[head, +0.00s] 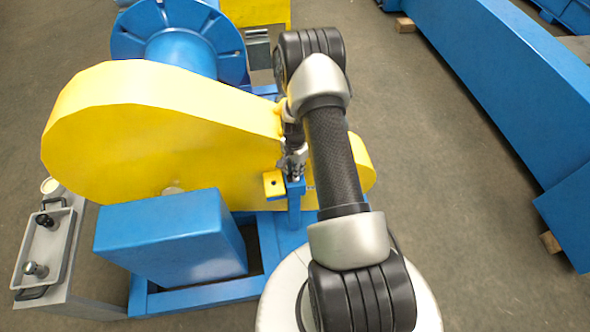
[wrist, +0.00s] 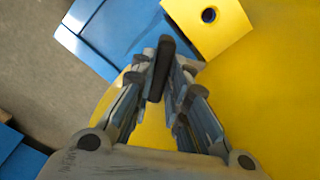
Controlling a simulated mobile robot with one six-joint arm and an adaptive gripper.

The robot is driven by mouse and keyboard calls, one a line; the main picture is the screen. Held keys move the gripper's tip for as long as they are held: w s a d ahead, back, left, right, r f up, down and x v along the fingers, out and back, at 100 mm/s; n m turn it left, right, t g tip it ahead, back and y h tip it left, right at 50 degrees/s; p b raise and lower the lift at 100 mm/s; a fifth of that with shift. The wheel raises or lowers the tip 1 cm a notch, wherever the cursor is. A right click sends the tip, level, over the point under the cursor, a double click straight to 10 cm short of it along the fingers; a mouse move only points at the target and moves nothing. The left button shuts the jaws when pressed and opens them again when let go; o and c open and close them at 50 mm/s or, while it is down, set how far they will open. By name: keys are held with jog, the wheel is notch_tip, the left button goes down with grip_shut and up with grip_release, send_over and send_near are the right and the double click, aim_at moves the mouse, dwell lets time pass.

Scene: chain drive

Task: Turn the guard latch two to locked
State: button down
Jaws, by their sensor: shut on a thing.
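The large yellow chain guard (head: 130,130) stands in the middle of the head view. My gripper (head: 294,172) is at its near side, just above a blue post (head: 294,208) and beside a small yellow tab with a hole (head: 273,184). In the wrist view my gripper (wrist: 163,75) is shut on a dark, narrow bar (wrist: 161,66), which looks like the guard latch handle. The yellow tab (wrist: 200,28) is just beyond the fingertips there. The fingers and arm hide the rest of the latch, and I cannot tell its angle exactly.
A blue box (head: 172,236) stands in front of the guard on a blue frame. A blue drum (head: 180,42) is behind it. A grey tray (head: 45,247) with knobs is at the lower left. A long blue beam (head: 500,80) lies at the right, with clear floor (head: 450,200) between.

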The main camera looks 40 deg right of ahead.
jog(key=shift+n, duration=0.4)
jog(key=c, duration=1.6)
grip_release()
jog(key=shift+o, duration=0.2)
notch_tip(320, 180, up, 12)
jog(key=shift+c, duration=0.4)
